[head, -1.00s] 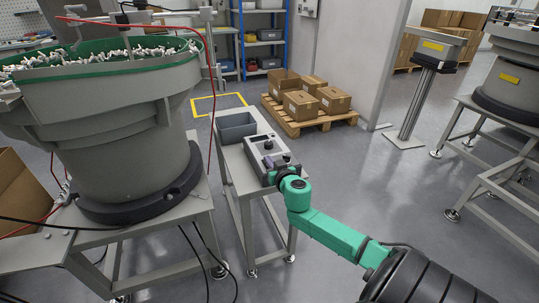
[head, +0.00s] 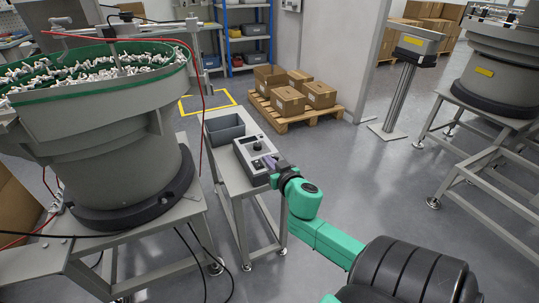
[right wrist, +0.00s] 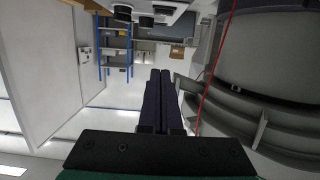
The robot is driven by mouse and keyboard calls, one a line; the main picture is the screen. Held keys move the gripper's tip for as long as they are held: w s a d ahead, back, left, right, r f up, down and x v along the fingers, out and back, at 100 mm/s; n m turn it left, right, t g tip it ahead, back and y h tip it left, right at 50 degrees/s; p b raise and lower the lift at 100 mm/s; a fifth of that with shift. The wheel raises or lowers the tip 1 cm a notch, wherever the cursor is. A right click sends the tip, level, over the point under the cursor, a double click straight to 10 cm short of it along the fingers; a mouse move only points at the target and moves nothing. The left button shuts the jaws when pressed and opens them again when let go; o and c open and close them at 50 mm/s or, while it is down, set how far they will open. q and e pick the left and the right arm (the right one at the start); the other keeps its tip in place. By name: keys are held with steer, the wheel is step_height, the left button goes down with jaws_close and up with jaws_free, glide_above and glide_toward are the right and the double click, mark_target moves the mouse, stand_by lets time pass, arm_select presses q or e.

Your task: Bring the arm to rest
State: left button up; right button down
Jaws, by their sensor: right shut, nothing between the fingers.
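My right arm, green with a dark ribbed section, reaches in from the lower right in the head view. My right gripper (head: 270,163) is at the near right edge of the control box (head: 252,150), which sits on a narrow grey stand. In the right wrist view the two dark fingers of this gripper (right wrist: 158,74) lie side by side, shut with nothing between them. The control box shows at the top of that view (right wrist: 150,10), beyond the fingertips. My left gripper is not in view.
A large bowl feeder (head: 100,130) full of small white parts stands on the left, with a red cable hanging beside it. A grey bin (head: 224,131) shares the stand. A pallet with boxes (head: 297,116) stands behind. Open floor lies right of the stand.

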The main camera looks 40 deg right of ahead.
steer(key=shift+s+r, duration=0.1)
steer(key=shift+s, duration=0.1)
stand_by(0.4)
steer(key=s+a+f+n+g+y+p, duration=0.1)
steer(key=s+f+g+p, duration=0.45)
steer(key=f, duration=0.85)
steer(key=s+a+f+n+g+y+p, duration=0.1)
steer(key=s+f+g, duration=0.2)
steer(key=s+f, duration=0.85)
steer(key=s+a+f+n+g+y+p, duration=0.1)
steer(key=s+a+f+n+g+p, duration=0.1)
steer(key=s+a+f, duration=0.5)
steer(key=s+a+f+n+g+y+p, duration=0.2)
steer(key=s+a+f, duration=0.4)
steer(key=s, duration=0.7)
step_height(320, 180, down, 2)
steer(key=shift+a+f+g, duration=0.1)
steer(key=shift+a+g, duration=0.25)
steer(key=shift+g, duration=0.3)
